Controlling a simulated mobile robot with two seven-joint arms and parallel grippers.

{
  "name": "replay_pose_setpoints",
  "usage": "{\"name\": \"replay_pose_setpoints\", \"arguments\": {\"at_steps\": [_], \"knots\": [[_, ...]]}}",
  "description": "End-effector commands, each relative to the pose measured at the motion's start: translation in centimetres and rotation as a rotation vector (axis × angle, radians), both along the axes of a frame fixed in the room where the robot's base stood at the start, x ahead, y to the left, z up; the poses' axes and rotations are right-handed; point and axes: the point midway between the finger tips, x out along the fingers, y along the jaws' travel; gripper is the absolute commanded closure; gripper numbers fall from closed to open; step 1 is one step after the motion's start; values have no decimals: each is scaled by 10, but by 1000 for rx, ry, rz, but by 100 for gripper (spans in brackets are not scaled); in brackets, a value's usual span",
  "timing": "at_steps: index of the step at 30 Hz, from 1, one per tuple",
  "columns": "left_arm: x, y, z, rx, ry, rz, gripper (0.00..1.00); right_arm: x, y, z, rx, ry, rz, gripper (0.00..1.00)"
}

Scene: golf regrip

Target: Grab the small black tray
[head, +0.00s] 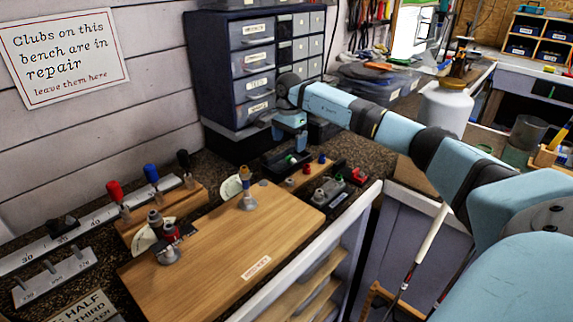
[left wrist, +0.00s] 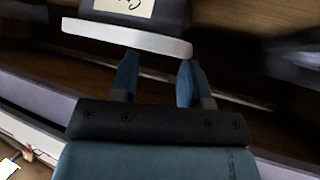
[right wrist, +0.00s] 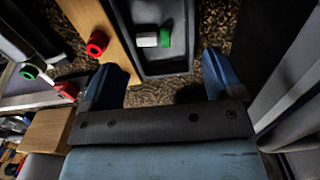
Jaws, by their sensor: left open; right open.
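The small black tray (head: 273,164) lies on the dark speckled bench top below the drawer cabinet, with a small green item in it. In the right wrist view the tray (right wrist: 152,62) lies beyond the fingertips and holds a white and a green cylinder; its far end is cut off. My right gripper (head: 291,143) points down above the tray and is open and empty; its open fingers also show in the right wrist view (right wrist: 163,64). My left gripper (left wrist: 160,62) is open in the left wrist view and outside the head view.
A wooden board (head: 215,250) with clamps fills the bench front. The drawer cabinet (head: 250,85) stands close behind the tray. A wooden strip with coloured caps (head: 306,172) lies beside the tray. A labelled dark object with a pale edge (left wrist: 128,38) is near my left fingers.

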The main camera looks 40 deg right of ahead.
Motion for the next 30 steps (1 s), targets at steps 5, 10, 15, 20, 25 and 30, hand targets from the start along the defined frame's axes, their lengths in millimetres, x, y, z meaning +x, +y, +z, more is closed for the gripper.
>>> {"name": "replay_pose_setpoints", "arguments": {"at_steps": [5, 10, 15, 20, 25, 30], "knots": [[0, 0, 0, 0, 0, 0, 57, 0, 0, -16, 0, 0, -1, 14], [0, 0, 1, 1, -1, 0, 57, -1, 0, -27, 0, 1, -1, 14], [0, 0, 4, 1, -5, -1, 57, -2, 0, -52, 1, 2, -1, 14], [0, 0, 4, 2, -5, -2, 57, -2, 0, -68, 1, 0, 0, 14], [-1, 0, 3, 3, -4, -3, 57, -1, 0, -68, 0, -1, 0, 14], [-1, 1, 3, 4, -3, -3, 57, -1, 0, -68, 0, -1, -1, 45]]}}
